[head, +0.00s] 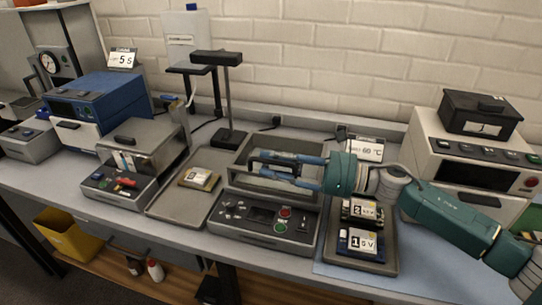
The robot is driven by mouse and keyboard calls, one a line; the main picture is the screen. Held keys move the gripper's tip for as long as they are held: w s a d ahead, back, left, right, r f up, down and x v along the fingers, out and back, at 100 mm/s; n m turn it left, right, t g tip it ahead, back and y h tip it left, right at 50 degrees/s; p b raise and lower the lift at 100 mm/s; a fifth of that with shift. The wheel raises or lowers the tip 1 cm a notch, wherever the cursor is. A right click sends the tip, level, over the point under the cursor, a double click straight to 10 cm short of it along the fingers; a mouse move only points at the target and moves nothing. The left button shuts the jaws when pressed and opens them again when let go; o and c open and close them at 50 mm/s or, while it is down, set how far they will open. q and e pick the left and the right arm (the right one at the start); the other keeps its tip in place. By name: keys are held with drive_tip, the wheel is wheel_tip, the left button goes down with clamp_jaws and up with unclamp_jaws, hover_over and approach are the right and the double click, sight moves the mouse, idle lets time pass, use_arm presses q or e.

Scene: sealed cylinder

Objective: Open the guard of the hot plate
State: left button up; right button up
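The hot plate (262,222) stands in the middle of the bench, with a front panel of knobs, a small screen and red and green buttons. Its clear guard (240,183) appears to lie down over the plate and has a dark bar handle (262,155). My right gripper (266,168) reaches in from the right, low over the guard at the handle. Its blue fingers are spread apart, one above the other in the picture. Whether they touch the handle I cannot tell. The fingers and wrist hide part of the guard. My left gripper is not in view.
A tray (168,207) with a labelled pack lies left of the hot plate. A tray (376,258) with labelled packs lies right, under my arm. A black stand (229,100) rises behind. A 60 °C sign (366,149) stands behind my wrist.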

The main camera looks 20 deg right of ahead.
drive_tip(key=shift+w+a, duration=0.15)
drive_tip(key=shift+a, duration=0.1)
clamp_jaws()
drive_tip(key=shift+r, duration=0.1)
